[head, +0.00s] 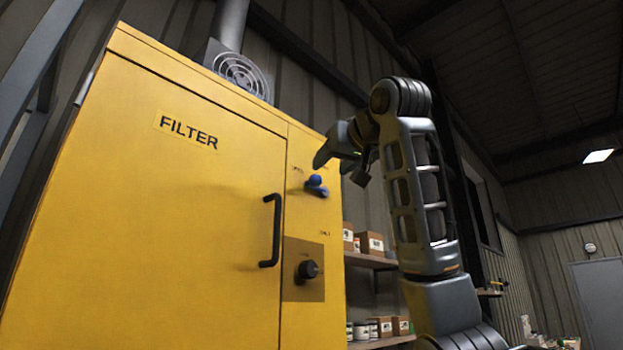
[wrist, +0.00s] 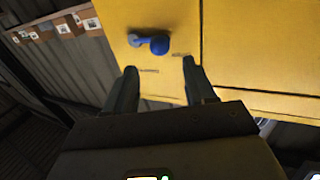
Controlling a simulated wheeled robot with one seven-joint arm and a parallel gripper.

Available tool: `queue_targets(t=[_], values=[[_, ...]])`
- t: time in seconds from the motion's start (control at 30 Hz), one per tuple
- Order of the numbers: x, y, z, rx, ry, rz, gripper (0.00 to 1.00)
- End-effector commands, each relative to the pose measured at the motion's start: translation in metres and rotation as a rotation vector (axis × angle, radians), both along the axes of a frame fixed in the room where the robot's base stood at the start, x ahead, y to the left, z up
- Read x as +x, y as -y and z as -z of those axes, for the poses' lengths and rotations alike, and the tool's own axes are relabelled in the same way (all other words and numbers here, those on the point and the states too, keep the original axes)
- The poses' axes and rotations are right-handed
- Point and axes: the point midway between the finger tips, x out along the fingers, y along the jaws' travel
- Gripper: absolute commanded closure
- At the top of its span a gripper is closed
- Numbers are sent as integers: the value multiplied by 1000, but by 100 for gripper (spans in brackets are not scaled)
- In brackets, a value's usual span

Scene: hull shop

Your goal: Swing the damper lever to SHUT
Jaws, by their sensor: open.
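The damper lever (head: 317,186) is a short blue handle on the yellow filter cabinet (head: 150,210), to the right of its door. In the wrist view the blue lever (wrist: 152,43) lies beyond my fingertips, between their lines and apart from them. Small labels sit near it on the cabinet, too small to read. My gripper (head: 338,160) is open and empty, in front of the cabinet near the lever. In the wrist view its two fingers (wrist: 160,78) are spread with a gap between them.
A black door handle (head: 273,230) and a black knob on a plate (head: 307,270) stick out from the cabinet. Shelves with boxes (head: 370,243) stand to its right. A vent fan (head: 240,75) and duct sit on top.

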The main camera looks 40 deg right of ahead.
Motion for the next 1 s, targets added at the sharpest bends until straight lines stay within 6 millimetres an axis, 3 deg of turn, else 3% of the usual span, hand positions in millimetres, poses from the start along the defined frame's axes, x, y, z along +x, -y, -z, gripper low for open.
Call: queue_targets(t=[0.53, 0.93, 1.0], values=[[64, 24, -2, 0, -2, 1, 45], [72, 27, 0, 0, 0, 1, 45], [72, 27, 0, 0, 0, 1, 52]])
